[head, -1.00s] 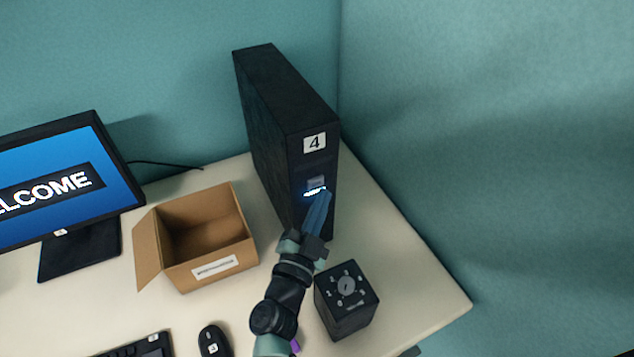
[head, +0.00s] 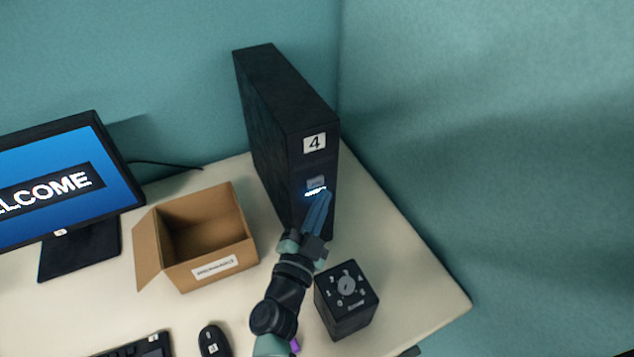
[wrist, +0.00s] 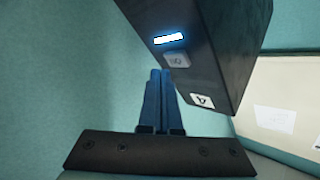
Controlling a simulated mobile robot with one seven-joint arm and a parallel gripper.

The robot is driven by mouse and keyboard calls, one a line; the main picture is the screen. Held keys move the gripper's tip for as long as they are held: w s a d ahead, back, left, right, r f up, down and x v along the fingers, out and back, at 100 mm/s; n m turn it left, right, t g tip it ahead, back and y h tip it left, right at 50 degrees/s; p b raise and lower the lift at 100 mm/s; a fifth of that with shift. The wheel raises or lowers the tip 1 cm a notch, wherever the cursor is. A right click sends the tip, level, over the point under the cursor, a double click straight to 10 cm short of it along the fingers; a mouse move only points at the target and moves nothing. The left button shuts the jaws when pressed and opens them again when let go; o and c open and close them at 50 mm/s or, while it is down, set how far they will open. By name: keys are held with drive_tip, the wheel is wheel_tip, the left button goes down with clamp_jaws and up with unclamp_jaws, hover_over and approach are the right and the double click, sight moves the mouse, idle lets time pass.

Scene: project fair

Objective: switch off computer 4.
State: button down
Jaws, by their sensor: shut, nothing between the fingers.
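Computer 4 is a black tower (head: 275,115) standing upright at the back right of the desk, with a white "4" label (head: 314,143) on its front. Below the label is a grey power button (head: 316,182) with a lit white-blue strip (head: 316,191) under it. In the wrist view the button (wrist: 176,60) and the glowing strip (wrist: 168,39) show on the tower front. My gripper (head: 328,196) is shut and empty, its blue fingers pointing at the front just below the strip. In the wrist view the fingertips (wrist: 160,72) appear beside the button; I cannot tell whether they touch. The monitor (head: 60,185) shows "WELCOME".
An open cardboard box (head: 195,235) stands left of my arm. A black dial box (head: 346,300) stands right of it, near the desk's right edge. A mouse (head: 213,342) and keyboard (head: 140,347) lie at the front. Teal walls close off the back and right.

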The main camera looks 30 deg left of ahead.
idle(0.6)
drive_tip(key=shift+w+a, duration=0.3)
drive_tip(key=shift+a, duration=0.05)
drive_tip(key=shift+w+a, duration=0.25)
drive_tip(key=shift+a, duration=0.1)
idle(0.6)
drive_tip(key=shift+s+d+p, duration=0.35)
drive_tip(key=shift+s+d, duration=0.2)
drive_tip(key=shift+d, duration=0.15)
drive_tip(key=s+d, duration=0.3)
drive_tip(key=d, duration=0.1)
drive_tip(key=shift+s+d, duration=0.35)
drive_tip(key=shift+d, duration=0.05)
idle(0.5)
